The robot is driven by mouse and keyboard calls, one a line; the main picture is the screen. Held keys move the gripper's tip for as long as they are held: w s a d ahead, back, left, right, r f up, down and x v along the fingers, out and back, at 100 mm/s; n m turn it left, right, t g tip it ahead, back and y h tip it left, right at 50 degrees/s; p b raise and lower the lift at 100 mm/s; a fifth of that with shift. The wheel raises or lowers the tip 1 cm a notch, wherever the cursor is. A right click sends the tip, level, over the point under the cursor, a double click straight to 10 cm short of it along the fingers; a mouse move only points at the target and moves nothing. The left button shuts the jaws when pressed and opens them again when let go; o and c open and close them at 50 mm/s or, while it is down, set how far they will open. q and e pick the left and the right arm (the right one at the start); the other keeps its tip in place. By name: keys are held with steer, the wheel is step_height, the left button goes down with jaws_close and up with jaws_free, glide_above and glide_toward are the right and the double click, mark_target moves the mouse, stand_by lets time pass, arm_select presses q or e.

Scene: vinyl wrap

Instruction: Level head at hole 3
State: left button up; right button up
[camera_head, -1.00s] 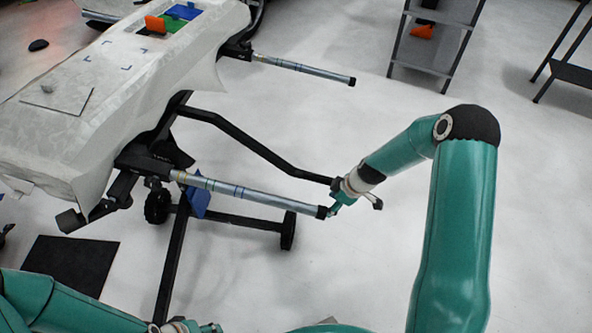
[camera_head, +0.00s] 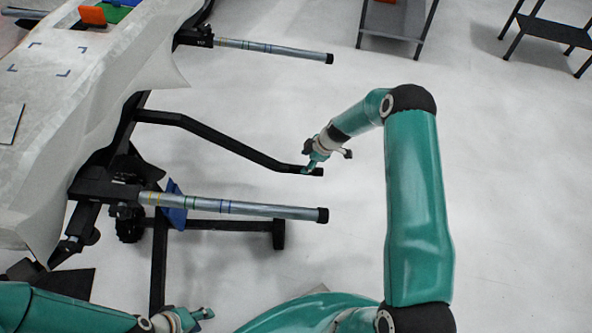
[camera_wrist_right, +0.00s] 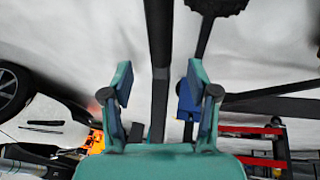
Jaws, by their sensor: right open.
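A black bent bar (camera_head: 225,139) runs out from the stand that carries the pale wrapped panel (camera_head: 75,120). My right gripper (camera_head: 309,169) is at the bar's free end. In the right wrist view the bar (camera_wrist_right: 160,50) runs between the two spread fingers of my right gripper (camera_wrist_right: 160,90), with gaps on both sides. A silver tube (camera_head: 235,205) with coloured rings and a black end cap lies nearer, and a second silver tube (camera_head: 272,48) farther back. I cannot make out a head or numbered holes. My left gripper (camera_head: 205,313) is low at the left, its jaws too small to judge.
A blue piece (camera_head: 173,205) hangs behind the near tube. The stand's floor bar (camera_head: 225,226) ends in a black foot. Grey shelving (camera_head: 395,18) and a dark table (camera_head: 550,30) stand at the back. Open pale floor lies right of the tubes.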

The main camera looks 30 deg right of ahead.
mark_target(300, 168)
steer(key=x, duration=0.8)
steer(key=shift+a+f+b, duration=0.15)
steer(key=shift+f+b, duration=0.2)
steer(key=shift+f, duration=0.05)
jaws_close()
